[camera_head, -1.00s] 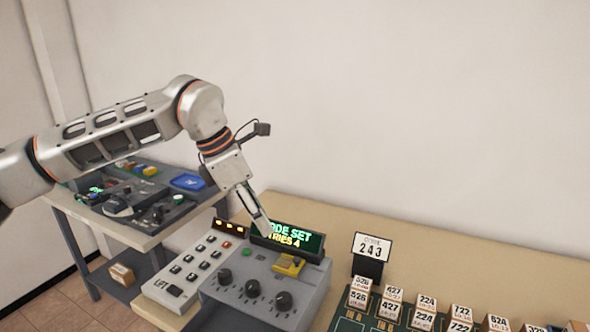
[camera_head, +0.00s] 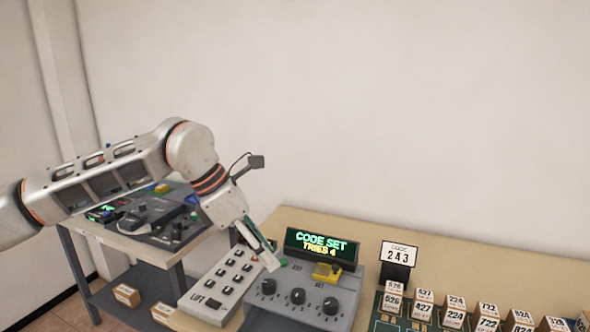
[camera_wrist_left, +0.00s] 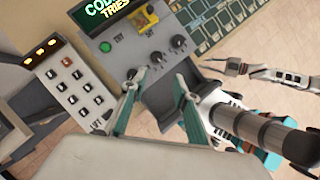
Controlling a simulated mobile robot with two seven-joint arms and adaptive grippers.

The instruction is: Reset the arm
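My left arm comes in from the left in the head view, its gripper (camera_head: 270,258) pointing down over the near left part of the grey control console. In the left wrist view its two teal fingers (camera_wrist_left: 158,84) are spread apart with nothing between them. The console display (camera_head: 321,244) reads "CODE SET" and "TRIES 4". My right gripper (camera_wrist_left: 224,67) shows small at the right of the left wrist view, over the floor; its finger opening is unclear. The right arm is out of the head view.
The console carries dark knobs (camera_head: 330,305) and a yellow switch (camera_head: 327,272). A white keypad (camera_head: 222,284) stands left of it. A side table (camera_head: 130,241) holds other devices behind my left arm.

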